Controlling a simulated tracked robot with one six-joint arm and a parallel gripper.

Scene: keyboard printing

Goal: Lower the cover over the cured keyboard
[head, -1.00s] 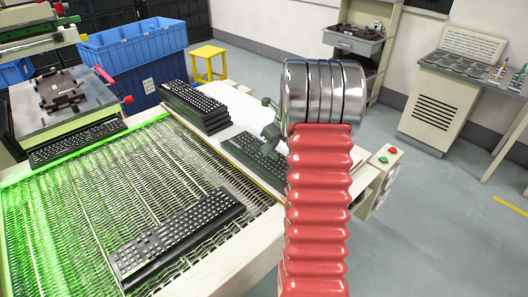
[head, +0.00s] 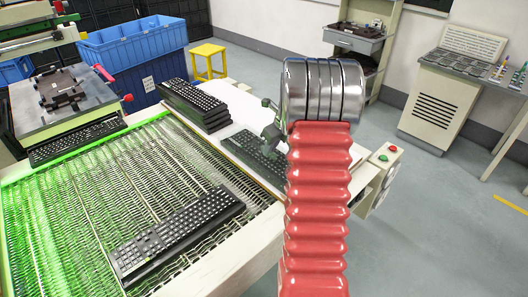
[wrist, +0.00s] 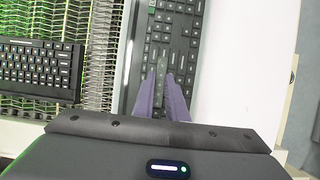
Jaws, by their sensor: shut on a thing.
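A dark keyboard (head: 249,150) lies on the white surface (head: 246,108) beyond the conveyor, partly hidden behind my arm. My gripper (head: 272,132) is at this keyboard. In the wrist view, my gripper's two fingers (wrist: 168,66) come close together over the keys of the keyboard (wrist: 182,32) and appear shut on it. A second keyboard (head: 178,235) lies on the conveyor mesh (head: 60,222), and it also shows at left in the wrist view (wrist: 38,66). I cannot make out a separate cover.
A stack of several keyboards (head: 195,108) stands on the white surface. Another keyboard (head: 76,141) lies by the press at left. Blue crates (head: 130,48) and a yellow stool (head: 208,60) stand behind. A control box with buttons (head: 388,158) is at right; floor beyond is open.

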